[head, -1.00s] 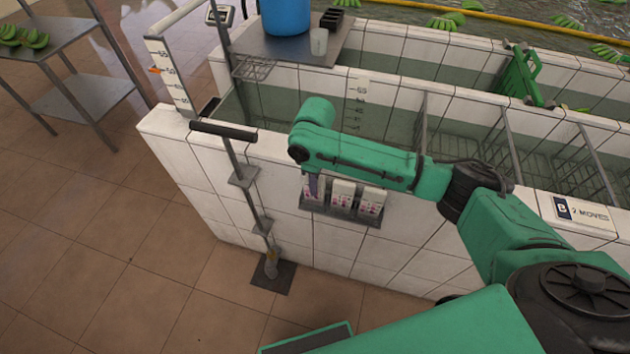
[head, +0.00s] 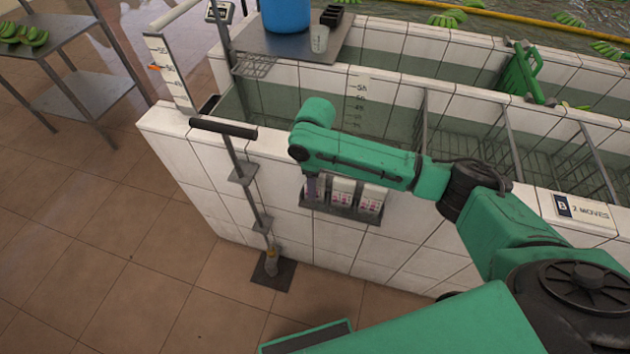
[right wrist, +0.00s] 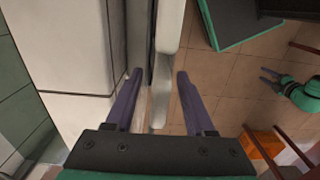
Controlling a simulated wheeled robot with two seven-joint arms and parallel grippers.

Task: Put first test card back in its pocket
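Three white test cards with pink marks sit side by side in a grey rack (head: 340,211) on the tiled wall's front face. They are the left card (head: 319,190), the middle card (head: 342,191) and the right card (head: 372,199). My right gripper (head: 312,188) points down at the left card and partly hides it. In the right wrist view my right gripper (right wrist: 158,75) has its purple fingers apart, with the edge of a white card (right wrist: 159,108) between them and gaps beside it. My left gripper (right wrist: 267,76) shows small there, empty, its fingers apart.
A post with a black handle (head: 223,128) stands left of the rack, on a dark floor plate (head: 284,275). The tiled tank wall (head: 190,165) runs behind. A sign (head: 583,212) lies on the wall top at right.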

